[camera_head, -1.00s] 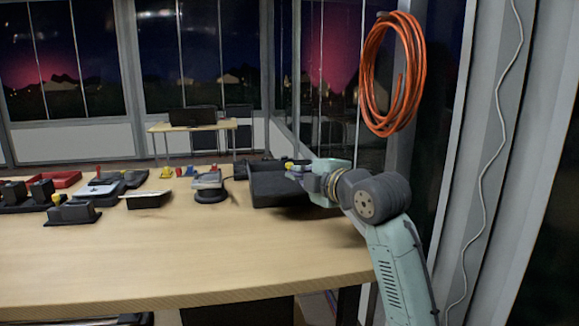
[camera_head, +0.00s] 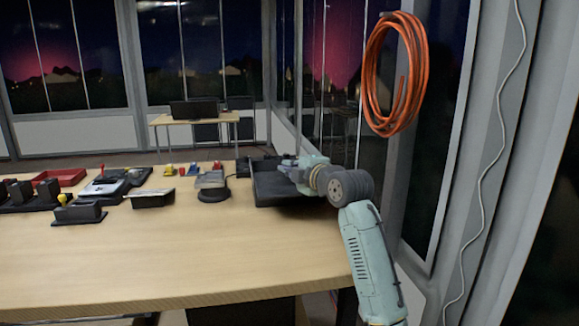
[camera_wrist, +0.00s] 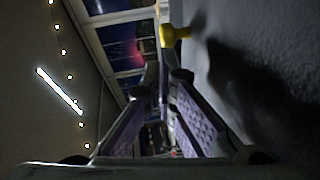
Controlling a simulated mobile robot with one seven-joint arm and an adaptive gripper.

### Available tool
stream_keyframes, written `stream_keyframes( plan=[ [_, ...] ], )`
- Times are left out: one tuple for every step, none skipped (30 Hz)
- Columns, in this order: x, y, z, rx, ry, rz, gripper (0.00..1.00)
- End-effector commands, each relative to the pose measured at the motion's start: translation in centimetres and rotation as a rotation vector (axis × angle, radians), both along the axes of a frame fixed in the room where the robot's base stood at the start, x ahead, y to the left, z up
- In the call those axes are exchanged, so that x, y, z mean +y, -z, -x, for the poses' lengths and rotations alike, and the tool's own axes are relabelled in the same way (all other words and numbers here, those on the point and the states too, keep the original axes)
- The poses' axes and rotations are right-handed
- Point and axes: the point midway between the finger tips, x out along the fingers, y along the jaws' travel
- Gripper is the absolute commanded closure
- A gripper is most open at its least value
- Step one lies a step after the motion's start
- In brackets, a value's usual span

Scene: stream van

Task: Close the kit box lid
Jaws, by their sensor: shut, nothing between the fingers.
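The kit box (camera_head: 265,190) is a black, open-looking box on the right part of the wooden table. A dark panel, apparently its lid (camera_head: 262,164), stands at its back; its exact angle is unclear. My gripper (camera_head: 286,162) reaches over the box from the right, close to this panel. A dark grey textured surface (camera_wrist: 250,60), likely the lid or box wall, runs along the right side. A yellow knob (camera_wrist: 174,35) sticks out from it just ahead of the fingertips.
A grey device on a round black base (camera_head: 212,192) stands left of the box. Further left are a small black tray (camera_head: 150,198), a red tray (camera_head: 62,177) and black holders (camera_head: 78,212). The front of the table (camera_head: 190,250) is clear. An orange cable coil (camera_head: 392,75) hangs at right.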

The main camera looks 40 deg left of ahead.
Motion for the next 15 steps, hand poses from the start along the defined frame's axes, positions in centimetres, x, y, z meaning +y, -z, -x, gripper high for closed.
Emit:
stream_keyframes(
  plan=[
    [0.0,0.0,0.0,0.000,0.000,0.000,1.00],
    [0.0,0.0,0.0,0.000,0.000,0.000,1.00],
    [0.1,-0.1,-0.1,0.000,0.000,0.000,1.00],
    [0.3,-0.1,-0.2,0.001,-0.001,0.000,1.00],
    [0.6,-0.2,-0.4,0.003,-0.001,0.001,1.00],
    [1.0,-0.3,-0.7,0.003,-0.002,0.001,1.00],
    [1.4,-0.4,-1.1,0.003,-0.002,0.002,1.00],
    [1.9,-0.4,-1.5,0.003,-0.002,0.002,1.00],
    [2.6,-0.5,-2.1,0.004,-0.002,0.002,1.00],
    [3.2,-0.5,-2.5,0.004,-0.002,0.002,1.00],
    [3.7,-0.5,-3.0,0.004,-0.001,0.002,1.00],
    [4.4,-0.5,-3.7,0.003,-0.001,0.003,1.00],
    [5.0,-0.5,-4.1,0.004,-0.002,0.002,1.00],
    [5.4,-0.5,-4.5,0.004,-0.002,0.002,1.00],
    [6.1,-0.5,-5.1,0.003,-0.001,0.003,1.00]
  ],
)
